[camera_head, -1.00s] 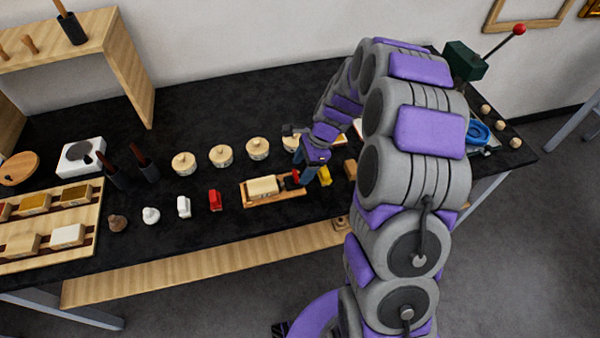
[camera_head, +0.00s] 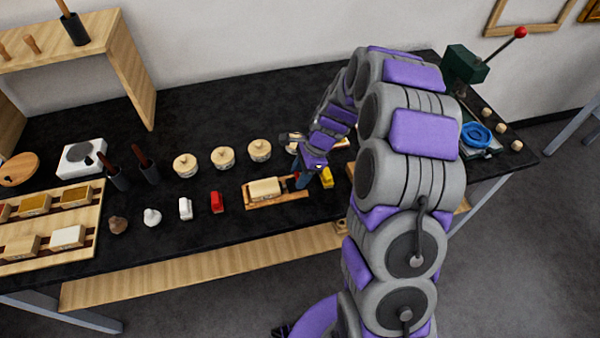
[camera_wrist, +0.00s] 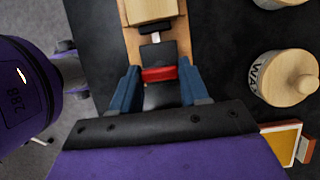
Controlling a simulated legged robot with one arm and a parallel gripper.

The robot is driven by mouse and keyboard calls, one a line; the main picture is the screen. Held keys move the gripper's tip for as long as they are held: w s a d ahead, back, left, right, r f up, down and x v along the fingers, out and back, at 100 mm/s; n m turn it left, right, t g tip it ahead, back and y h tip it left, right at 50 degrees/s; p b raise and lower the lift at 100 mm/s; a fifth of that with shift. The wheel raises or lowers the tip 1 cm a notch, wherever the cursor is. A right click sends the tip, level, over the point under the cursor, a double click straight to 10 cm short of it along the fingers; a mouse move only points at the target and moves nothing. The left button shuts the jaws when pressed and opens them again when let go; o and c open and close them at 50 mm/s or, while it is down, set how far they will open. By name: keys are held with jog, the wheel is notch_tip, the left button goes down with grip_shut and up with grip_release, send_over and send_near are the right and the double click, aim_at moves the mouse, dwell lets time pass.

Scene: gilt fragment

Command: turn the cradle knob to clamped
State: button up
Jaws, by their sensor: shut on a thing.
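The wooden cradle (camera_head: 258,204) lies on the black table with a pale block (camera_head: 265,188) on it. In the wrist view the cradle (camera_wrist: 185,42) runs up from my gripper, with the block (camera_wrist: 150,10) at the top edge. The knob (camera_wrist: 159,74), with a red band and dark parts, is at the cradle's near end. My gripper (camera_wrist: 160,82) has its two blue fingers on either side of the knob, shut on it. In the head view my gripper (camera_head: 303,178) is at the cradle's right end and largely hides the knob. Its clamp setting cannot be read.
Lidded round jars (camera_head: 223,157) stand behind the cradle; one jar (camera_wrist: 284,78) is close on the right in the wrist view. A red item (camera_head: 217,202) and a white one (camera_head: 185,208) stand left. A yellow item (camera_head: 327,178) is just right of my gripper.

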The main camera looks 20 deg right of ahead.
jog(key=shift+c, duration=1.1)
jog(key=n+p, duration=0.1)
jog(key=p, duration=0.1)
jog(key=n+g+p, duration=0.1)
jog(key=n, duration=0.1)
jog(key=shift+w+r+n+p, duration=0.2)
jog(key=shift+n+p, duration=0.1)
jog(key=shift+p, duration=0.1)
jog(key=n+g+p, duration=0.1)
jog(key=n, duration=0.1)
jog(key=n+g+h+p, duration=0.1)
jog(key=n, duration=0.1)
jog(key=shift+w+a+f+n+p, duration=0.1)
jog(key=shift+n+p, duration=0.2)
jog(key=shift+p, duration=0.1)
jog(key=n+h+p, duration=0.1)
jog(key=n, duration=0.1)
jog(key=n+g+p, duration=0.1)
jog(key=n, duration=0.2)
jog(key=shift+a+h, duration=0.15)
jog(key=shift+h, duration=0.25)
jog(key=shift+w+a+n+h+p, duration=0.1)
jog(key=shift+n+h+p, duration=0.65)
jog(key=shift+n, duration=1.55)
jog(key=shift+f, duration=0.1)
